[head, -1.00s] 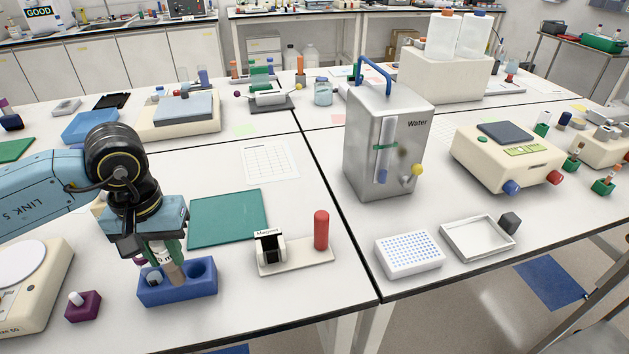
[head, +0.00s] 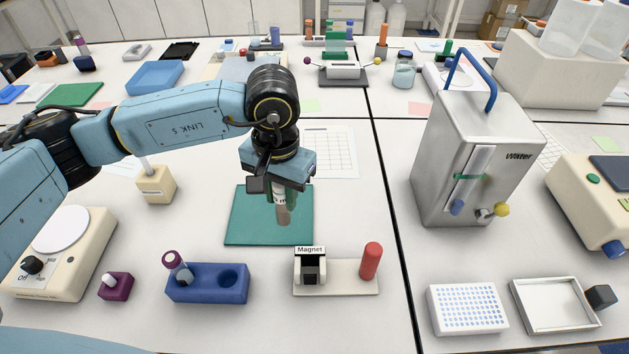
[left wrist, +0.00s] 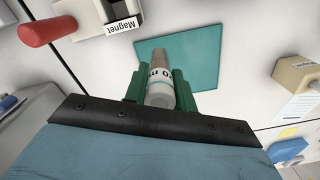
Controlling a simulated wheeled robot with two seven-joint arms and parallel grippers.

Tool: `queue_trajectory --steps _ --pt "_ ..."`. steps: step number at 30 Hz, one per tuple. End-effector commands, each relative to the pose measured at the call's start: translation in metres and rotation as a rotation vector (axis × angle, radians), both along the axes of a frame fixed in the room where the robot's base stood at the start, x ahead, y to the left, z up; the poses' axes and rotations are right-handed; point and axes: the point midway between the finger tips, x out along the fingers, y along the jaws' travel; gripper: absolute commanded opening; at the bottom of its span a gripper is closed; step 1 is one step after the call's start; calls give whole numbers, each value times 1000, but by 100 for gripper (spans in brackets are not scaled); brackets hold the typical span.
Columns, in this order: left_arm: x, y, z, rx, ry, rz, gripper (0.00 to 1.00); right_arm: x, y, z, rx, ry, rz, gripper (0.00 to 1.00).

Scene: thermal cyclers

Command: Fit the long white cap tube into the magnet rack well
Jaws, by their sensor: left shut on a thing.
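My left gripper (head: 279,190) is shut on the long white cap tube (head: 283,212), which hangs roughly upright above the green mat. In the left wrist view the tube (left wrist: 161,88) sits between the green fingers (left wrist: 159,90), with printed lettering on it. The magnet rack (head: 335,279) stands ahead of the mat's near edge, to the lower right of the tube. Its black magnet block (head: 311,268) carries a "Magnet" label, and a red cylinder stands at its right end. The rack also shows in the left wrist view (left wrist: 88,17). The tube is apart from the rack. My right gripper is not seen.
A blue block (head: 207,290) holds a purple-capped tube on its left; its right hole is empty. The green mat (head: 245,220) lies under the gripper.

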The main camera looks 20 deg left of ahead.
Motion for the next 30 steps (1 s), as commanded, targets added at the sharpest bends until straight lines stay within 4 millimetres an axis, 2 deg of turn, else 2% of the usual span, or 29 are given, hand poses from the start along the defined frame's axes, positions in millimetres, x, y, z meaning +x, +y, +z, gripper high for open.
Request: queue_trajectory --steps 1,3,7,10,14,21,30 --pt "-10 -13 16 -2 8 -55 1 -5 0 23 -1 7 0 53" --pt "-20 -28 24 -4 7 -121 1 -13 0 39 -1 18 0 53" --pt "-37 -50 37 -12 5 -217 1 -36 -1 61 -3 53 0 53" --pt "-46 -61 44 -18 1 -265 1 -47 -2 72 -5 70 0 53" --pt "-52 -68 48 -23 -3 -295 1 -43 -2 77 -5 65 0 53" --pt "-53 -69 46 -23 -4 -300 1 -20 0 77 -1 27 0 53" --pt "-53 -69 45 -22 -6 -300 1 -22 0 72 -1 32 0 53"
